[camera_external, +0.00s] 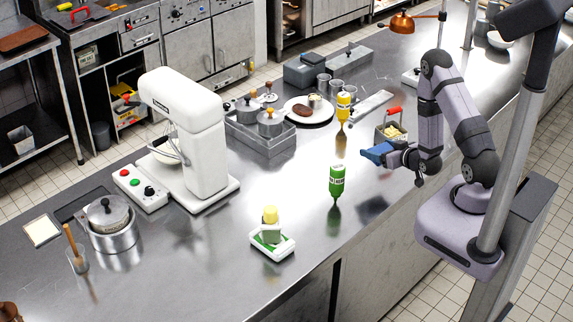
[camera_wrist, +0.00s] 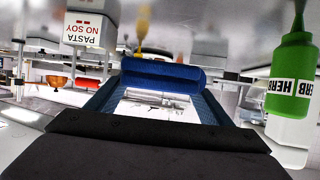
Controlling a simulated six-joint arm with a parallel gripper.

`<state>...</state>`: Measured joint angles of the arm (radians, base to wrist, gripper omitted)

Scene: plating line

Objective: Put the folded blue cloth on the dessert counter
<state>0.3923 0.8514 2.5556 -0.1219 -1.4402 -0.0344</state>
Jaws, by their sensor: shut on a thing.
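The folded blue cloth (camera_external: 376,150) is held above the steel counter (camera_external: 300,215), to the left of my arm in the external view. My gripper (camera_external: 396,153) is shut on it. In the wrist view the blue cloth (camera_wrist: 160,74) lies across the far end of my gripper, with a bright gap between it and the dark part in front. Its underside and far edge are hidden. I cannot tell which surface is the dessert counter; no label for it is readable.
A green herb bottle (camera_external: 337,182) stands near the cloth; it shows at right in the wrist view (camera_wrist: 293,85). A white mixer (camera_external: 190,135) stands left.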

